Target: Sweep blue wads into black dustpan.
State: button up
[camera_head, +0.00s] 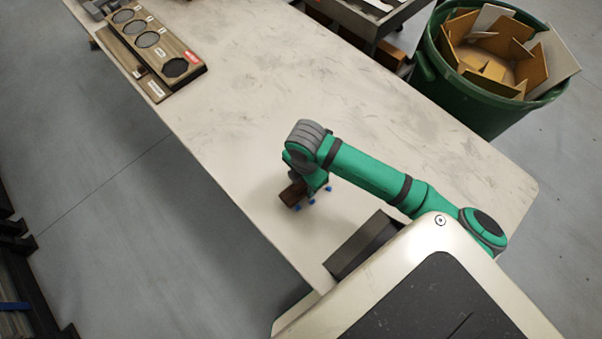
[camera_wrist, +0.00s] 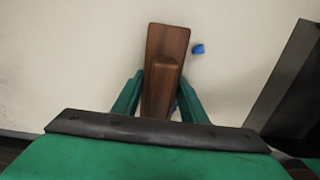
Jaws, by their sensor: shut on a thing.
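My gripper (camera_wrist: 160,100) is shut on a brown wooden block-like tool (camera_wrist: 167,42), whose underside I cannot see. In the head view the tool (camera_head: 292,193) is low at the table top, below my wrist. Small blue wads (camera_head: 311,201) lie close beside it on its right. In the wrist view one blue wad (camera_wrist: 198,49) lies just right of the tool, and a bit of blue shows between the tool and the right finger. The black dustpan (camera_head: 362,243) is at the table's near edge, partly hidden by my base; its dark side (camera_wrist: 290,85) shows at right in the wrist view.
The pale table (camera_head: 235,110) is mostly clear around the tool. A wooden holder with round holes (camera_head: 152,40) stands at the far left end. A green bin of cardboard (camera_head: 470,95) and a grey cart (camera_head: 375,20) stand beyond the far edge.

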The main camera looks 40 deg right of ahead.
jog(key=shift+s+d, duration=0.15)
jog(key=shift+s, duration=1.15)
jog(key=shift+s, duration=0.1)
jog(key=shift+s+d, duration=0.15)
jog(key=shift+s, duration=2.05)
jog(key=shift+s, duration=0.1)
jog(key=shift+s+d, duration=0.2)
jog(key=shift+s, duration=1.85)
jog(key=shift+s+d, duration=0.15)
jog(key=shift+s, duration=2.15)
jog(key=shift+s, duration=0.15)
